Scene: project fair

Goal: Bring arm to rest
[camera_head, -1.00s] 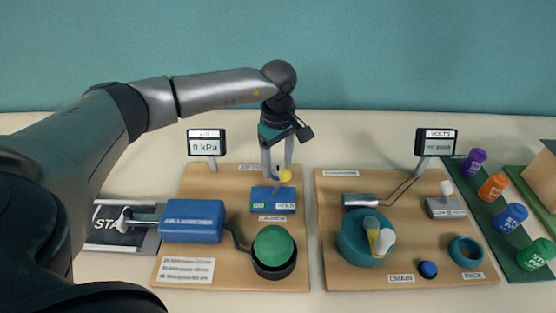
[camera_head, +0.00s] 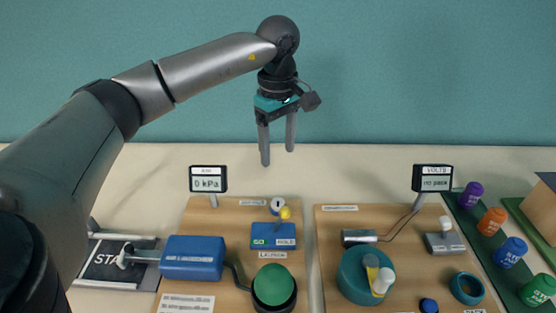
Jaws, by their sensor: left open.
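My left arm comes in from the left and reaches over the table. My left gripper (camera_head: 277,150) hangs fingers down above the back of the left wooden board (camera_head: 205,215). Its two fingers are apart, with nothing between them. My right gripper is not in view.
The left board carries a blue pump block (camera_head: 193,258), a green dome button (camera_head: 273,285) and a 0 kPa display (camera_head: 208,180). Coloured cans (camera_head: 491,222) stand at the right.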

